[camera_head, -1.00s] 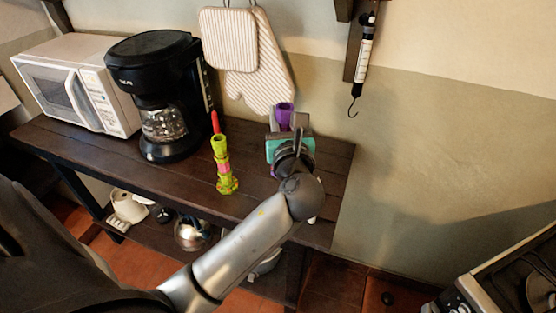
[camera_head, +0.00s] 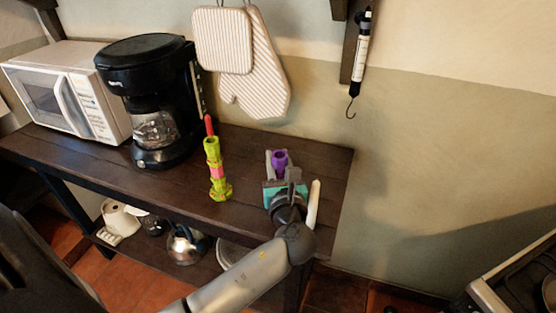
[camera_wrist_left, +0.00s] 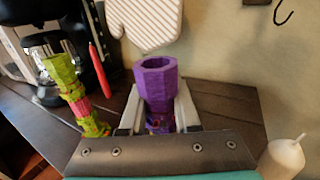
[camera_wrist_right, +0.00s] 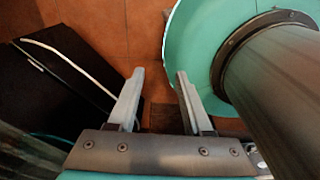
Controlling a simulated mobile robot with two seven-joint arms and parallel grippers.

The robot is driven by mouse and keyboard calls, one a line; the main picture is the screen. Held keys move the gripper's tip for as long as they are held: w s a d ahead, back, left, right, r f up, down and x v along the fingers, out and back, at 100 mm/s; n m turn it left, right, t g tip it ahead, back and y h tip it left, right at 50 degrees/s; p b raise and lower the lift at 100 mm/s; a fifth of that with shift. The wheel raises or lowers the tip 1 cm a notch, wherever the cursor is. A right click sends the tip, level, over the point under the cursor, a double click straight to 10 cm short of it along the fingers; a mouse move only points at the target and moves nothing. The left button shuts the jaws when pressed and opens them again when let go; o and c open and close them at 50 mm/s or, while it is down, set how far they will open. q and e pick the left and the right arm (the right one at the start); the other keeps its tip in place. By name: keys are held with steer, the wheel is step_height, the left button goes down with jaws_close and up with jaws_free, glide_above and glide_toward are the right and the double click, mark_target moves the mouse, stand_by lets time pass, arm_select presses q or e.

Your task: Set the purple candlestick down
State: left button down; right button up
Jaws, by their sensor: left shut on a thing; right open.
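The purple candlestick (camera_head: 280,159) is upright near the right end of the dark wooden shelf top (camera_head: 240,208). In the left wrist view its wide, hollow purple rim (camera_wrist_left: 157,75) shows, with a patterned part lower down. My left gripper (camera_head: 281,174) is shut on it, one finger on each side. The gripper hides the candlestick's base, so I cannot tell whether it touches the wood. My right gripper (camera_wrist_right: 160,76) is open and empty above the tiled floor; it is not in the head view.
A green and pink candlestick (camera_head: 216,172) stands left of the gripper, with a red candle (camera_head: 209,125) by it. A white candle (camera_head: 313,204) stands close on the right. A coffee maker (camera_head: 150,95) and a microwave (camera_head: 70,92) fill the left. Mitts (camera_head: 262,70) hang behind.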

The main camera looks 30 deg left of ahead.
arm_select(q)
steer(key=c, duration=1.1)
jaws_free()
steer(key=shift+f, duration=0.15)
steer(key=o, duration=0.5)
steer(key=shift+c, duration=0.2)
steer(key=shift+r, duration=0.2)
steer(key=p+v, duration=0.1)
steer(key=v, duration=1.1)
